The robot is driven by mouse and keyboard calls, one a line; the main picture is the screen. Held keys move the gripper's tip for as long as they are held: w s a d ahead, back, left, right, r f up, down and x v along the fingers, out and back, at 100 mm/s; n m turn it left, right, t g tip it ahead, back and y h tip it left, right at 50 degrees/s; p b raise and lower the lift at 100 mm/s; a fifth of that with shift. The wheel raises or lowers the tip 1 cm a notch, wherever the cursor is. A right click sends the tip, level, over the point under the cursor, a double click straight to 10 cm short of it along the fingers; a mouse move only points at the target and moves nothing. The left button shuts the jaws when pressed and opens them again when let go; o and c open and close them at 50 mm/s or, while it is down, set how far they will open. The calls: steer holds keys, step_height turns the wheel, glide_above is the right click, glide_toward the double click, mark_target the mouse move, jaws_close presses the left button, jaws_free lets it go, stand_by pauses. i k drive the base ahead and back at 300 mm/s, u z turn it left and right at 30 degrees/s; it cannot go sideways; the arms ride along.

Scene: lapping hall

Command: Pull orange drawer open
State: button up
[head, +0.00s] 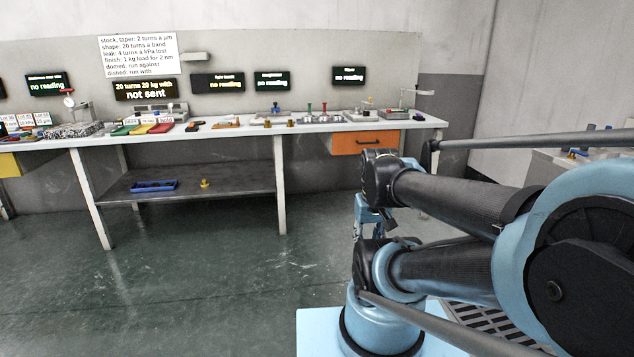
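The orange drawer (364,142) is set under the right part of the long white workbench (305,128). Its front looks flush with the bench and closed, with a small dark handle at its upper middle. My arm crosses the right side of the head view, in front of and below the drawer, and its dark upper joint comes close to the drawer's lower edge in the picture. My gripper cannot be made out clearly; a small blue and dark part low behind the arm may belong to it, but I cannot tell.
A yellow drawer (10,164) is under the bench's far left. A low shelf (225,181) holds a blue tray (154,185) and a small brass piece (205,183). Tools and blocks stand on the benchtop. Another bench (545,158) stands at right behind my arm. The floor ahead is clear.

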mark_target(343, 141)
steer(key=z, duration=0.2)
steer(key=i, duration=1.5)
steer(key=z, duration=0.2)
